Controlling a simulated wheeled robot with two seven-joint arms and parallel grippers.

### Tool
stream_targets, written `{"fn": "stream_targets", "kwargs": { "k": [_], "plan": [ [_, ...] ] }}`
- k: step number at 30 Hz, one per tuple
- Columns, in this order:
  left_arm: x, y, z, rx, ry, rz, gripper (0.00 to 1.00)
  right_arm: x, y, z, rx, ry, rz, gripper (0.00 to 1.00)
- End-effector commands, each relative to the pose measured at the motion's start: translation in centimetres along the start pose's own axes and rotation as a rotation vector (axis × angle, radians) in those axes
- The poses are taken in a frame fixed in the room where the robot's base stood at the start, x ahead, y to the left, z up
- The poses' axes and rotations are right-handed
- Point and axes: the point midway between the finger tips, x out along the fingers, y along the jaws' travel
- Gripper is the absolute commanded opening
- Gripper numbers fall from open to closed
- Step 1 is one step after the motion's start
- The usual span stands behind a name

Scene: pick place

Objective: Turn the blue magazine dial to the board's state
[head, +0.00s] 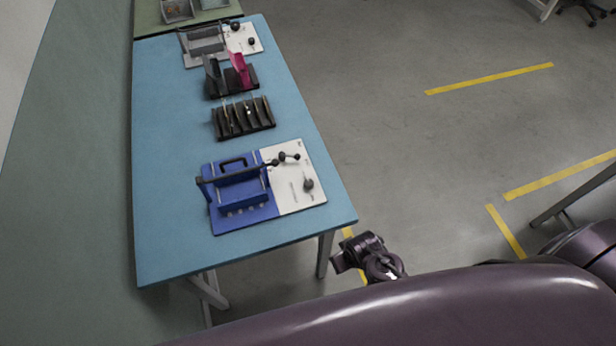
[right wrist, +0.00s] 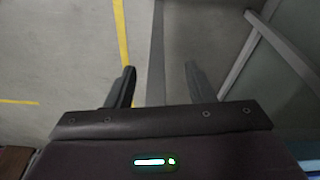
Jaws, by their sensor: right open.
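The blue magazine (head: 235,187) stands on the near part of the blue table, with a black handle on top and a dark bar across it. A white panel (head: 290,178) is joined to its right side. On the panel are a dark dial knob (head: 308,184) and a lever with dark balls (head: 284,159). The dial's setting is too small to read. My right gripper (right wrist: 158,78) is open and empty over the floor in the right wrist view. In the head view, a dark gripper or wrist part of mine shows off the table's near right corner. My left gripper is not in view.
The blue table (head: 170,220) also holds a dark slotted rack (head: 243,117), a black holder with a pink item (head: 240,70), and a grey magazine (head: 204,42) with its own white panel. Yellow floor lines (head: 490,78) cross open floor on the right.

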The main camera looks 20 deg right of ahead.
Motion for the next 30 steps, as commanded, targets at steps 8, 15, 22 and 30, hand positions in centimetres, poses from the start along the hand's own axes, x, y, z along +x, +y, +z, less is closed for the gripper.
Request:
{"fn": "stream_targets", "kwargs": {
  "k": [8, 15, 22, 30],
  "plan": [
    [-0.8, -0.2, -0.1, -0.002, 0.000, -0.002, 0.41, -9.2, 0.4, -4.8, 0.012, 0.032, 0.005, 0.48],
    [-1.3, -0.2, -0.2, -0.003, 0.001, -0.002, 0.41, -16.0, 0.9, -8.0, 0.032, 0.039, 0.009, 0.48],
    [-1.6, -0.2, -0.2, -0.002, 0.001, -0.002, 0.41, -18.4, 1.2, -11.3, 0.070, 0.002, 0.010, 0.48],
    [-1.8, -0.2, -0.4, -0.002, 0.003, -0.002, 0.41, -17.0, 1.2, -15.4, 0.108, -0.060, 0.006, 0.48]
  ]
}}
